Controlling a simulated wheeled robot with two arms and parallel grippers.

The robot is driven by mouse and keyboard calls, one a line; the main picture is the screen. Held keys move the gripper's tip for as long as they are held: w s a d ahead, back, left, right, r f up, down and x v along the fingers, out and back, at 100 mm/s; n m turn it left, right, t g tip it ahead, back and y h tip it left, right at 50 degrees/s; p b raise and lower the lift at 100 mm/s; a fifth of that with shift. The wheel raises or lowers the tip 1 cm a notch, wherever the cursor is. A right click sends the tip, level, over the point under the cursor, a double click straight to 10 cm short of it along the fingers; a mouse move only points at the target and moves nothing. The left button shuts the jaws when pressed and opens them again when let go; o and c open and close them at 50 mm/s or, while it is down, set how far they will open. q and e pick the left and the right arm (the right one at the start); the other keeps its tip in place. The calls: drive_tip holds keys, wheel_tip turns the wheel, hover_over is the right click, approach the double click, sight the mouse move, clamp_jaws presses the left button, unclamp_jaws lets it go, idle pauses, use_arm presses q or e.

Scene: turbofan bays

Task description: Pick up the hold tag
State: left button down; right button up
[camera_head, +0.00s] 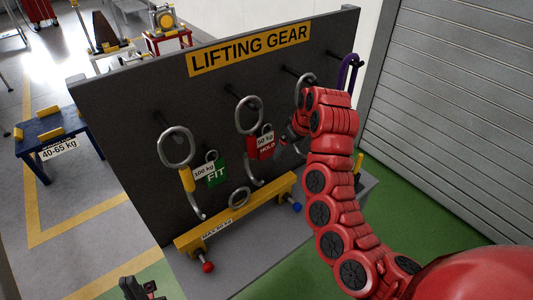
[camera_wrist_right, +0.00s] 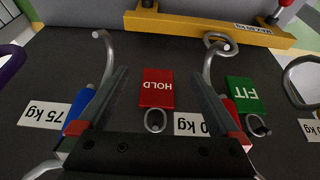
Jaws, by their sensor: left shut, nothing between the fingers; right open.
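The red HOLD tag (camera_head: 267,146) hangs on the dark board (camera_head: 130,115), by the 50 kg label and the middle lifting hook. In the right wrist view the HOLD tag (camera_wrist_right: 157,86) appears upside down, its grey loop (camera_wrist_right: 155,121) towards the gripper base. My right gripper (camera_wrist_right: 157,74) is open and empty, facing the board; its fingers show on either side of the tag, with gaps. The depth between fingertips and tag is hard to judge. In the head view, my right gripper (camera_head: 288,143) is just right of the tag. My left gripper (camera_head: 140,288) is shut and empty at the bottom edge.
Lifting hooks hang close by. A yellow beam (camera_head: 240,215) lies below. A blue table (camera_head: 48,132) stands left; a shutter (camera_head: 450,110) stands right.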

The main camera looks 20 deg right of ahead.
sight(268, 136)
drive_tip(key=shift+w+a+r+p, duration=0.1)
drive_tip(key=shift+w+a+p, duration=0.35)
drive_tip(key=shift+w, duration=0.9)
drive_tip(key=shift+w+a+r+p, duration=0.1)
drive_tip(key=shift+w+a+p, duration=0.4)
drive_tip(key=shift+w, duration=0.9)
drive_tip(key=shift+w+a+r+p, duration=0.1)
drive_tip(key=shift+w+a+p, duration=0.15)
drive_tip(key=shift+w+a, duration=0.75)
drive_tip(key=shift+w+d+f, duration=0.15)
drive_tip(key=shift+w+d, duration=0.2)
drive_tip(key=shift+w, duration=0.15)
drive_tip(key=p+x, duration=0.2)
drive_tip(key=x, duration=0.1)
drive_tip(key=shift+f, duration=0.15)
drive_tip(key=shift+x, duration=0.85)
drive_tip(key=shift+c, duration=0.3)
